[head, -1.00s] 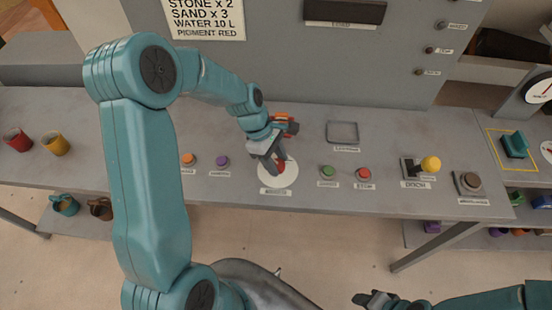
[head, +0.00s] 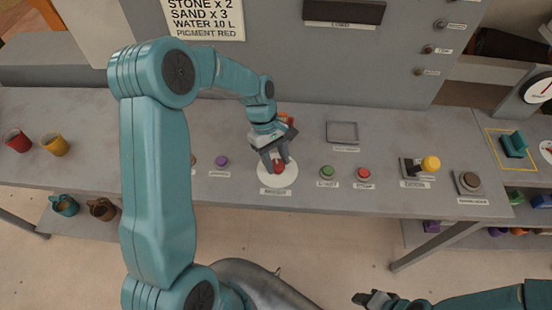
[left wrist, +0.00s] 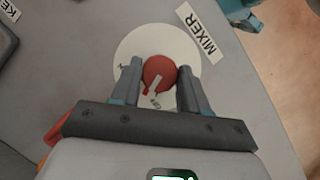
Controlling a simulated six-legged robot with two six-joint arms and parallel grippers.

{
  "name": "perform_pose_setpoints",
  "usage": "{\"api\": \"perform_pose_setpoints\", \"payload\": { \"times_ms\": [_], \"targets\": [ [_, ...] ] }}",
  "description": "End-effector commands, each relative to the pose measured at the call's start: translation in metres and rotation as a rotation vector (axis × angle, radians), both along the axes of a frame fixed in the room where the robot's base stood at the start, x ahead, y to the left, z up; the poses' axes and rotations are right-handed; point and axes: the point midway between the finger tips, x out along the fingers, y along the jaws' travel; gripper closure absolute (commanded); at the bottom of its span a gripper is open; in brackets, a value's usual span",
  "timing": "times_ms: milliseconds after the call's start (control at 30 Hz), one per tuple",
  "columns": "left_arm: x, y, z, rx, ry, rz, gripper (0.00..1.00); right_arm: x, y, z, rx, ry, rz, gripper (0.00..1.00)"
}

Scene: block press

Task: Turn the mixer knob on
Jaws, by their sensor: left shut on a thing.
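The red mixer knob (head: 279,169) sits on a round white dial plate (head: 291,175) on the grey bench. In the left wrist view the knob (left wrist: 159,72) has a white pointer line aimed toward the bottom of that picture. Small marks on the dial are too blurred to read surely. The MIXER label (left wrist: 202,34) is beside the dial. My left gripper (head: 276,162) is shut on the knob, one finger on each side, as the left wrist view also shows (left wrist: 158,80). My right gripper (head: 375,299) is low at the bottom edge, away from the bench; its jaws are unclear.
A purple button (head: 222,161) is left of the dial. Green (head: 327,172) and red (head: 363,173) buttons are to its right, then a yellow-knobbed lever (head: 430,163). An empty square frame (head: 342,132) lies behind. Red (head: 18,140) and yellow (head: 55,146) mugs stand far left.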

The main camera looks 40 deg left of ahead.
Motion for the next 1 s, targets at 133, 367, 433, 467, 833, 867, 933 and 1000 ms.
{"api": "perform_pose_setpoints", "payload": {
  "times_ms": [133,367,433,467,833,867,933,1000],
  "targets": [
    [0.003,0.001,0.001,0.003,-0.004,-0.141,0.86,0.000,0.000,-0.001,0.000,0.000,0.000,0.56],
    [0.004,0.000,0.001,0.004,-0.006,-0.359,0.86,0.000,0.000,-0.003,0.000,0.000,0.000,0.56],
    [0.004,0.000,0.001,0.004,-0.006,-0.425,0.86,0.000,0.000,-0.004,0.000,0.000,0.000,0.56],
    [0.004,-0.001,0.001,0.003,-0.004,-0.453,0.86,0.000,0.000,-0.004,0.000,0.000,0.000,0.56],
    [0.006,-0.002,0.001,0.004,-0.005,-0.793,0.86,0.000,0.000,-0.010,0.000,0.000,0.000,0.56],
    [0.006,-0.002,0.001,0.004,-0.005,-0.817,0.86,0.000,0.000,-0.010,0.000,0.000,0.000,0.56],
    [0.006,-0.003,0.001,0.004,-0.006,-0.870,0.86,0.000,0.000,-0.011,0.000,0.000,0.000,0.56],
    [0.006,-0.003,0.001,0.005,-0.006,-0.919,0.86,0.000,0.000,-0.012,0.000,0.000,0.000,0.56]
  ]
}}
